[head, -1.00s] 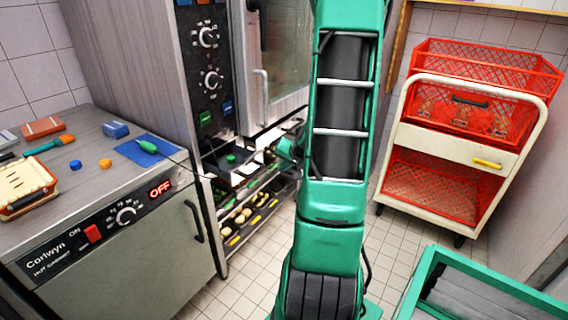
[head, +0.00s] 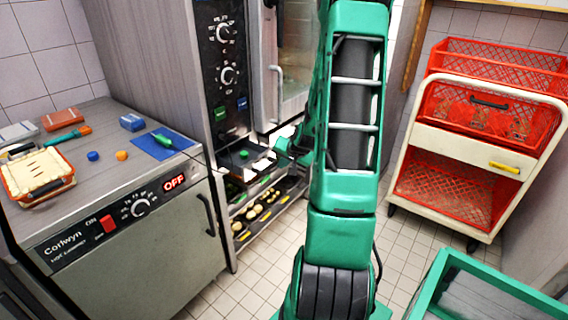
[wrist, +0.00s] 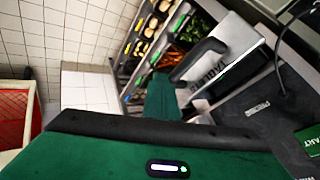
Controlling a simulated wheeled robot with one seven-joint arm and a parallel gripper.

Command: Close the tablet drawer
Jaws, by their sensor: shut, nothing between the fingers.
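My gripper (head: 284,148) is at the right of the drawer in the head view, partly hidden by my arm. In the wrist view my shut, empty green gripper (wrist: 163,97) is close to the handle's lower end; I cannot tell whether they touch.
Racks of food (head: 262,212) lie below the drawer. A hot cabinet (head: 140,235) with items on top stands at left. A white cart (head: 465,148) with red crates stands at right. A thin cable (wrist: 280,60) runs by the drawer. Tiled floor between is open.

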